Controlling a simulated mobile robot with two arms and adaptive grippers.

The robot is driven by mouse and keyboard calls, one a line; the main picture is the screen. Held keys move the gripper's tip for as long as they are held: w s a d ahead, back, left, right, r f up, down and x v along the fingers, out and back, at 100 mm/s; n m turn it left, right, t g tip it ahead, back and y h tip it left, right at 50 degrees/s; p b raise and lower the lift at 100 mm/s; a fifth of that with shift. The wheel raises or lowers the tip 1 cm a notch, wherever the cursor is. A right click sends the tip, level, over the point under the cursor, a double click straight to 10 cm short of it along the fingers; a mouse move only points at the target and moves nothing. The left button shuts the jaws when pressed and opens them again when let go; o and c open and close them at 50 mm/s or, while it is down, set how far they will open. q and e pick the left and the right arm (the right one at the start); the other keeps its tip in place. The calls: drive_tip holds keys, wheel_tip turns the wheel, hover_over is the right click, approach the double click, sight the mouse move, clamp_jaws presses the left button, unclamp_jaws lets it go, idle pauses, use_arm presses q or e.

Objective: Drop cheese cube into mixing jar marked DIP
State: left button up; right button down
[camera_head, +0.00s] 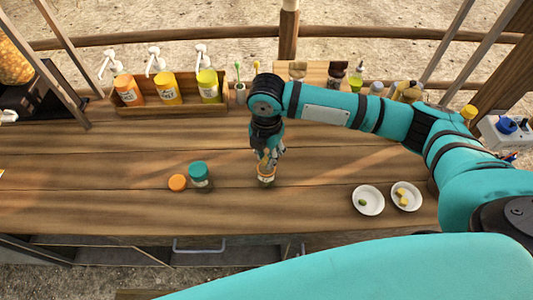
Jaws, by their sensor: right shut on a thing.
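My right gripper (268,160) points down, directly over the mouth of a small open jar (266,180) on the wooden counter. It is shut on a small yellowish thing that looks like a cheese cube, mostly hidden by the fingers. I cannot tell whether the fingertips touch the jar's rim. The jar has a dark label too small to read, so DIP cannot be confirmed. A white saucer (417,205) at the right holds yellow cheese cubes (402,198). My left gripper is not in view.
A teal-lidded jar (199,173) and a loose orange lid (178,183) lie left of the open jar. A second saucer (368,212) holds a green piece. A wooden rack (180,110) with pump bottles stands behind. The counter's left front is clear.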

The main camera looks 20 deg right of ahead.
drive_tip(key=shift+p, duration=0.5)
idle(0.4)
drive_tip(key=c, duration=0.9)
unclamp_jaws()
drive_tip(key=shift+r, duration=0.15)
wheel_tip(320, 180, up, 12)
drive_tip(key=shift+f, duration=0.1)
drive_tip(key=shift+f, duration=0.1)
